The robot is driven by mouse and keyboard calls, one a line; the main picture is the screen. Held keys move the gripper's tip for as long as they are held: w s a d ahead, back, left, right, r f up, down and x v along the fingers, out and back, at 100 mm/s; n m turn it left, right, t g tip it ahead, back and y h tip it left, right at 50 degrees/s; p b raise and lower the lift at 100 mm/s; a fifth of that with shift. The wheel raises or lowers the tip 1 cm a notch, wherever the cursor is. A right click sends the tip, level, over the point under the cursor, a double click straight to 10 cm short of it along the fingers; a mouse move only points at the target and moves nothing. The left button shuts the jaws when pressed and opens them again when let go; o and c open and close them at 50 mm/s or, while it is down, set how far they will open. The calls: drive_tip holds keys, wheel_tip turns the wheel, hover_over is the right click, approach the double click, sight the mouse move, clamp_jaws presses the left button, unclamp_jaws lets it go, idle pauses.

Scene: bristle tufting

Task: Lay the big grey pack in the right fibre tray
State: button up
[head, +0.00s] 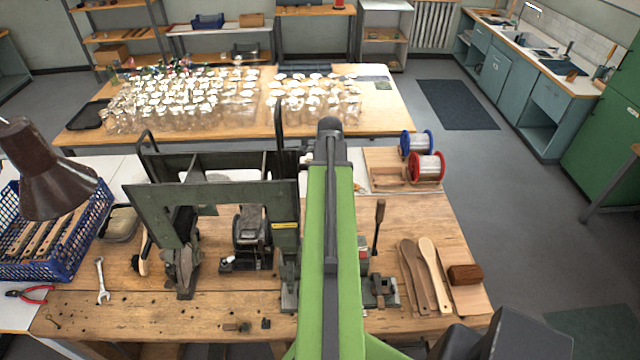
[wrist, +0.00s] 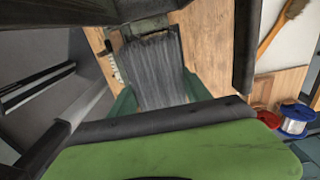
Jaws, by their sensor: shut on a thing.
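In the wrist view my gripper (wrist: 158,85) has its dark green fingers on either side of the big grey pack (wrist: 155,60), shut on it. The pack is a broad bundle of straight grey fibres. Its far end is by a grey-green metal piece (wrist: 148,26); I cannot tell whether they touch. In the head view my green arm hides the gripper and the pack. The dark green tufting machine (head: 225,193) stands on the bench left of my arm. I cannot make out the right fibre tray in either view.
The wooden bench (head: 215,312) has wooden brush bodies (head: 428,275) at right. A blue spool (head: 417,142) and a red spool (head: 427,167) stand behind them. A lamp (head: 45,175), a blue crate (head: 45,235) and a wrench (head: 102,280) are at left.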

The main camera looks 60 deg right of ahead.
drive_tip(key=shift+f+b, duration=2.3)
drive_tip(key=shift+f, duration=0.05)
drive_tip(key=shift+f+b, duration=1.35)
idle(0.6)
drive_tip(key=o, duration=1.8)
drive_tip(key=shift+o, duration=0.2)
wheel_tip(320, 180, up, 8)
drive_tip(key=p, duration=0.8)
drive_tip(key=shift+s+r, duration=0.1)
